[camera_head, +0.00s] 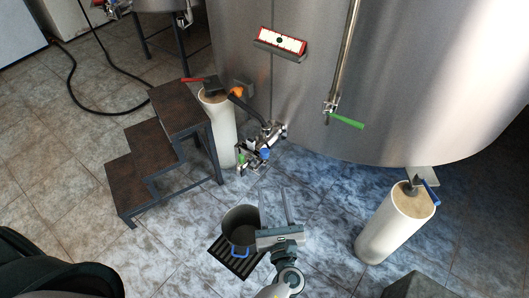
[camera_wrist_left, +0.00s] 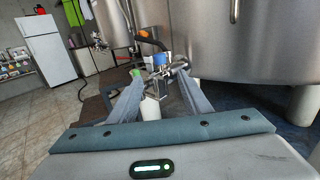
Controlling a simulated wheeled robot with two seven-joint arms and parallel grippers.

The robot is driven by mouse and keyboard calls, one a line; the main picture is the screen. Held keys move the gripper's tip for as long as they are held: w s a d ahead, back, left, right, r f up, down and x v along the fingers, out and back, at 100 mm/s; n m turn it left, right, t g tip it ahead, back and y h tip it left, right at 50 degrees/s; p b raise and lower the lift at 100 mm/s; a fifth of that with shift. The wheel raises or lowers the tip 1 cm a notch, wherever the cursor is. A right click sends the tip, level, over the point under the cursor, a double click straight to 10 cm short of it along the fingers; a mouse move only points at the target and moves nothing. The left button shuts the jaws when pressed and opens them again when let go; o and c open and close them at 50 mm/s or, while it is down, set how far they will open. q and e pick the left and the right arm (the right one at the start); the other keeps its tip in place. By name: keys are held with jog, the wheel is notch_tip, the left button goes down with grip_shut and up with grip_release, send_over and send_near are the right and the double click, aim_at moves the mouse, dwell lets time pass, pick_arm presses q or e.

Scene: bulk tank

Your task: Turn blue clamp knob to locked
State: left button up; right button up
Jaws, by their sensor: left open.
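The blue clamp knob (camera_head: 265,154) sits on the metal valve fitting (camera_head: 262,140) low at the front of the big steel tank. In the left wrist view the knob (camera_wrist_left: 159,59) shows straight ahead, just beyond and between my fingers. My left gripper (camera_head: 276,192) is open, with its two long fingers pointing toward the fitting. In the wrist view the left gripper (camera_wrist_left: 160,76) has nothing between its fingers, and they look apart from the knob. I cannot tell the knob's turned position. My right gripper is not in view.
A pot (camera_head: 241,222) with a blue handle stands on a dark floor grate left of my gripper. Dark steps (camera_head: 140,148) and a white tank leg (camera_head: 220,130) are left of the fitting. Another leg (camera_head: 392,226) is at right. The tiled floor between is mostly clear.

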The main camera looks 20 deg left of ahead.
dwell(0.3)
pick_arm(q)
send_near(265, 157)
jog(key=x, duration=0.3)
jog(key=b+x, duration=0.1)
jog(key=x, duration=0.6)
jog(key=shift+w+a+b, duration=0.1)
jog(key=shift+w+b, duration=0.2)
jog(key=shift+w+a, duration=0.2)
jog(key=shift+w, duration=0.3)
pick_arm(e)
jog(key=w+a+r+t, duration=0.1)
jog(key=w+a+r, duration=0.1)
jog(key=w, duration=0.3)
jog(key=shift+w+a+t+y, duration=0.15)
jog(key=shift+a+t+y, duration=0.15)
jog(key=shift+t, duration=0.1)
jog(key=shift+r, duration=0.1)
pick_arm(q)
jog(key=c, duration=1)
jog(key=shift+c, duration=0.2)
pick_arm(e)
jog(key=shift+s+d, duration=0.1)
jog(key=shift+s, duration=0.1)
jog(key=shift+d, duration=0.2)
